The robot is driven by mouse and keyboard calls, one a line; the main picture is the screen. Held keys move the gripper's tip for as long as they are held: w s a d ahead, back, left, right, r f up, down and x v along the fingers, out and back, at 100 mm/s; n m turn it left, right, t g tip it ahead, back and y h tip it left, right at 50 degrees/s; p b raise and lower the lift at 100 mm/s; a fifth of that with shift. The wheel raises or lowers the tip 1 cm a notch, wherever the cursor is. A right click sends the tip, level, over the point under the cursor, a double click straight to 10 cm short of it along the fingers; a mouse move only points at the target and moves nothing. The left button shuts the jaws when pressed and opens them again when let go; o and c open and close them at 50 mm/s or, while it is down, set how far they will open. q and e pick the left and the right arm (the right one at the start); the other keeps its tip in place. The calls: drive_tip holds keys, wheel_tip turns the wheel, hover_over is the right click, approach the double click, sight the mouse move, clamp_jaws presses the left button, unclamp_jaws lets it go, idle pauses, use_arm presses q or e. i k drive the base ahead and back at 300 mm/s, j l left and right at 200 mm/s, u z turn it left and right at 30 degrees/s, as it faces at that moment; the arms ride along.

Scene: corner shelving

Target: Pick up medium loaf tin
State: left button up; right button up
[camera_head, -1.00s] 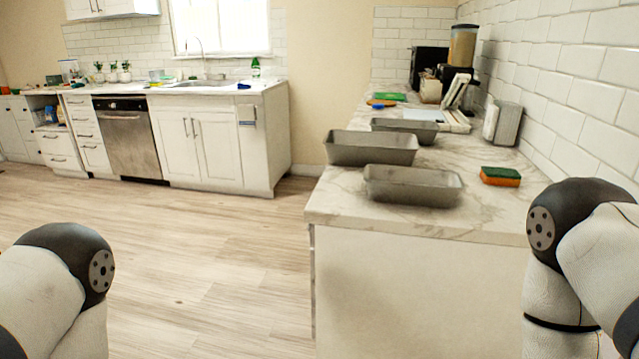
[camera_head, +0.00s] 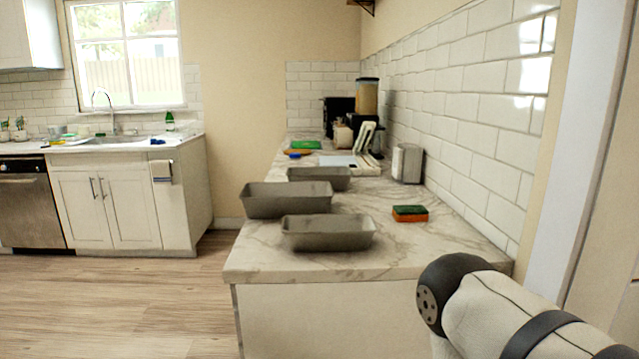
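Three grey metal loaf tins stand upright on the marble counter. The front tin (camera_head: 328,233) is nearest the counter's near end. Another tin (camera_head: 287,201) stands just behind it to the left and looks the largest. A third tin (camera_head: 322,178) stands farther back and is partly hidden by the one before it. I cannot tell for certain which is the medium one. Neither of my grippers is in view. Only a link of my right arm shows at the lower right, in front of the counter, apart from the tins.
A green and orange sponge (camera_head: 410,213) lies right of the front tin. A grey box-like item (camera_head: 407,163) stands by the tiled wall. A blender-like appliance (camera_head: 366,110) and a green board (camera_head: 300,145) are farther back. The marble counter (camera_head: 420,255) has bare space at its near right. Open floor (camera_head: 130,300) lies left.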

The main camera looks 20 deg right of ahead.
sight(339, 177)
drive_tip(key=i+j+z, duration=0.5)
drive_tip(key=j+z, duration=0.2)
drive_tip(key=i+j+z, duration=0.2)
drive_tip(key=j+z, duration=0.15)
drive_tip(key=i+j+z, duration=0.1)
drive_tip(key=j+z, duration=0.2)
drive_tip(key=j, duration=0.25)
drive_tip(key=i+j+z, duration=0.1)
drive_tip(key=j+z, duration=0.25)
drive_tip(key=j, duration=0.2)
drive_tip(key=j+z, duration=0.35)
drive_tip(key=j, duration=0.15)
